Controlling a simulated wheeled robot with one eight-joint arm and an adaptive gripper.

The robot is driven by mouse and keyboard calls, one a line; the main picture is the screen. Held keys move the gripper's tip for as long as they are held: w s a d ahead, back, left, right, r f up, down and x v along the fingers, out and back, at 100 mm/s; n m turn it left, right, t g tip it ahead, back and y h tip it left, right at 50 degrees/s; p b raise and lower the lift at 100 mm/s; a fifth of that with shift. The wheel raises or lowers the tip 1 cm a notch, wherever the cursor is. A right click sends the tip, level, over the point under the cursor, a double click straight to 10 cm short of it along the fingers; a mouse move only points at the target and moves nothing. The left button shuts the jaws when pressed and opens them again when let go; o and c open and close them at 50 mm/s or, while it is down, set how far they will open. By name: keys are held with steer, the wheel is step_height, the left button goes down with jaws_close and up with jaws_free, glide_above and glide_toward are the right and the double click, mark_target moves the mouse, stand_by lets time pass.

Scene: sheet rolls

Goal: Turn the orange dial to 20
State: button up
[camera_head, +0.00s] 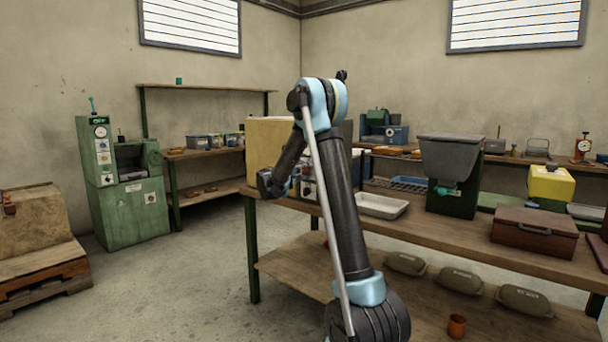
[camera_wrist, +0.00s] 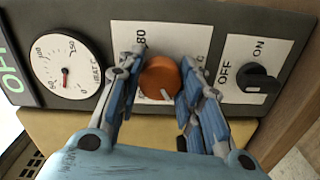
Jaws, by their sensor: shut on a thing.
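The orange dial (camera_wrist: 160,78) is a round knob on a white label on a dark panel (camera_wrist: 112,28). A white mark shows on the dial's lower right. In the head view my gripper (camera_head: 283,184) is at the front of the cream machine (camera_head: 268,142) on the workbench, and the dial cannot be made out there.
A round white gauge (camera_wrist: 67,67) with a red needle sits left of the dial. A black OFF/ON switch (camera_wrist: 258,79) sits close on its right. In the head view a white tray (camera_head: 381,206) and a grey hopper machine (camera_head: 455,158) stand along the bench.

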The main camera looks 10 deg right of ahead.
steer(key=shift+a+f, duration=0.1)
steer(key=o, duration=1.1)
steer(key=shift+c, duration=0.2)
steer(key=v, duration=1.2)
